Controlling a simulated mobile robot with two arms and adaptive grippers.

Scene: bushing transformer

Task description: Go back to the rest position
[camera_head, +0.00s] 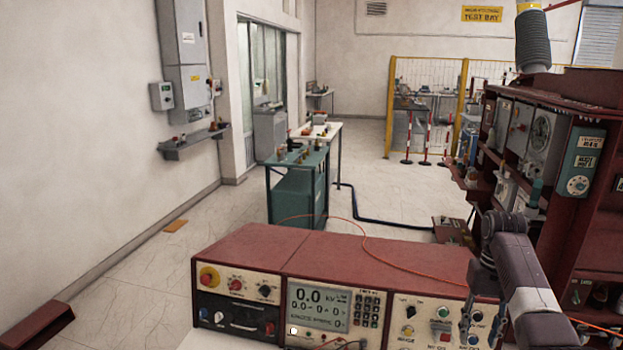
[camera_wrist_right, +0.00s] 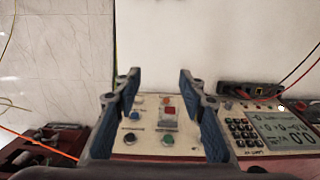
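My right arm comes in from the lower right of the head view and bends down. Its gripper (camera_head: 474,312) hangs in front of the right-hand section of the red control console (camera_head: 380,262). In the right wrist view the right gripper (camera_wrist_right: 157,88) is open, its two blue-padded fingers spread apart with nothing between them. The console's button panel (camera_wrist_right: 148,140), with red, green, orange and blue buttons, shows below and between the fingers. I cannot tell the exact gap to the panel. My left gripper is in neither view.
The console's display (camera_head: 318,308) reads 0.0 kV. A tall dark-red rack (camera_head: 590,205) with gauges stands close on the right. An orange cable (camera_head: 365,240) runs across the console top. A teal cabinet (camera_head: 300,195) stands behind; the floor (camera_head: 160,265) at left is mostly clear.

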